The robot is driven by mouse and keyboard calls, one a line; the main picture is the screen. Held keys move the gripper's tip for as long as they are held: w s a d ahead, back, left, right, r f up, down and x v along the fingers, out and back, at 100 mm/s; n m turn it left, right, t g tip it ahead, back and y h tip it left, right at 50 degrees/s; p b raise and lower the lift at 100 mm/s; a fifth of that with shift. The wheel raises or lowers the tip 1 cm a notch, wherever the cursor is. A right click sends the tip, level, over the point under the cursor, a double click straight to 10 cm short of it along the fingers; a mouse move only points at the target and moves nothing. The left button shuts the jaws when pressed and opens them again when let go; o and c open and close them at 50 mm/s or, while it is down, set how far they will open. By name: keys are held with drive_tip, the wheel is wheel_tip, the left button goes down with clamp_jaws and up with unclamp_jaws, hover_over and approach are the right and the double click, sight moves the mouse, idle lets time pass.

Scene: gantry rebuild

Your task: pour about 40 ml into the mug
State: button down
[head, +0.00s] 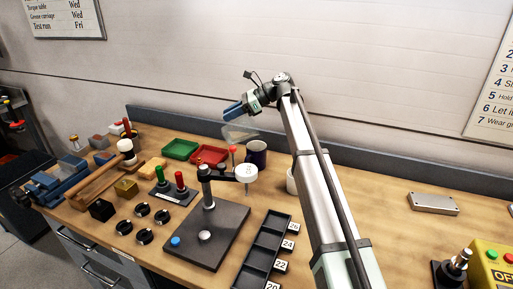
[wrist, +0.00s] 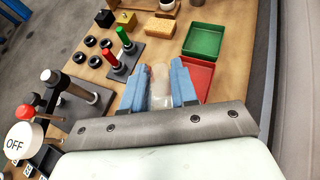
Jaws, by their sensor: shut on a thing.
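My gripper (head: 234,108) is raised above the back of the bench, its blue fingers pointing left and down. It is shut on a clear, see-through vessel (head: 238,133), which appears tilted. In the wrist view, the vessel (wrist: 160,84) shows as a pale shape between the blue fingers of my gripper (wrist: 158,92). How much liquid it holds is too faint to tell.
A red tray (head: 210,163) and a green tray (head: 180,149) lie left of the mug. A fixture with a white OFF disc (head: 245,173) stands in front of it. A white cup (head: 291,181) is partly hidden by my arm.

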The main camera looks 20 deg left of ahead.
drive_tip(key=shift+d+r, duration=0.1)
drive_tip(key=shift+d, duration=0.05)
drive_tip(key=shift+w+d+r+y, duration=0.2)
drive_tip(key=shift+y, duration=0.1)
drive_tip(key=shift+r+g, duration=0.15)
drive_tip(key=shift+g, duration=0.15)
drive_tip(key=shift+s+a, duration=0.45)
drive_tip(key=shift+a+y, duration=0.1)
drive_tip(key=shift+y, duration=0.2)
drive_tip(key=shift+a+r+y+p, duration=0.1)
drive_tip(key=shift+r+y+p, duration=0.3)
drive_tip(key=shift+p, duration=0.15)
drive_tip(key=shift+s+a, duration=0.1)
drive_tip(key=shift+a, duration=0.1)
idle(0.3)
drive_tip(key=shift+d+r+g+p, duration=0.1)
drive_tip(key=shift+r+g+p, duration=0.1)
drive_tip(key=shift+g+p, duration=0.15)
idle(0.3)
